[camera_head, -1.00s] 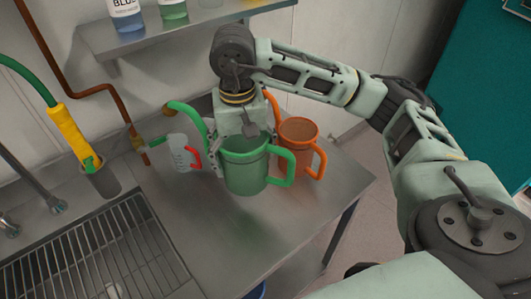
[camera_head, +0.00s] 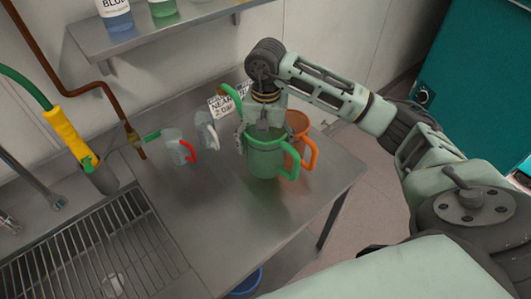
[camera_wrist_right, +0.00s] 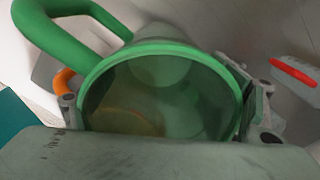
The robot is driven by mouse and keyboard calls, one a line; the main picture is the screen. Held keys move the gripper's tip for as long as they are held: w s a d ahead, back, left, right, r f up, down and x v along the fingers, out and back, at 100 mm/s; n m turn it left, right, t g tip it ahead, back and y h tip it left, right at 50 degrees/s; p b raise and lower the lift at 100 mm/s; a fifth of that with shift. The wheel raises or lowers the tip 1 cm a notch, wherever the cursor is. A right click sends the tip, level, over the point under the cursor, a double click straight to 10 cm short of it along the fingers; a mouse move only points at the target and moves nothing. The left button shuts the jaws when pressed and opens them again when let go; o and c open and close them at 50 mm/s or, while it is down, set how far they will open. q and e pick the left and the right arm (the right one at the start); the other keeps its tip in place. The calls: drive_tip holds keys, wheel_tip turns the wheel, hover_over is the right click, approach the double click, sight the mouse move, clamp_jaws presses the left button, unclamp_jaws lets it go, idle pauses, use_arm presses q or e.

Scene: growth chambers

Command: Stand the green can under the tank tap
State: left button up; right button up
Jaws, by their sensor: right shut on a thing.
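The green can (camera_head: 265,158) is an open-topped can, upright at the bench's right part. My right gripper (camera_head: 262,132) comes down on it from above and is shut on it. In the right wrist view the fingers sit on both sides of the can's rim (camera_wrist_right: 160,48). I cannot tell whether its base touches the bench. The tank tap (camera_head: 133,138), brass with a green lever, ends the copper pipe on the wall, left of the can and apart from it. My left gripper is not in view.
An orange can (camera_head: 297,122) stands close behind and right of the green can. A clear jug with a red handle (camera_head: 175,148) stands near the tap, with another pale jug (camera_head: 205,130) beside it. A sink with a rack (camera_head: 85,255) is at left. The front bench is clear.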

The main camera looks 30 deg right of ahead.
wheel_tip(320, 180, down, 2)
drive_tip(key=shift+f, duration=0.25)
wheel_tip(320, 180, down, 3)
drive_tip(key=shift+f+p, duration=0.1)
drive_tip(key=shift+p, duration=0.75)
drive_tip(key=shift+f, duration=0.2)
drive_tip(key=shift+f, duration=0.1)
drive_tip(key=shift+f+b, duration=0.15)
drive_tip(key=shift+b, duration=0.15)
drive_tip(key=o, duration=1.7)
drive_tip(key=shift+c, duration=0.2)
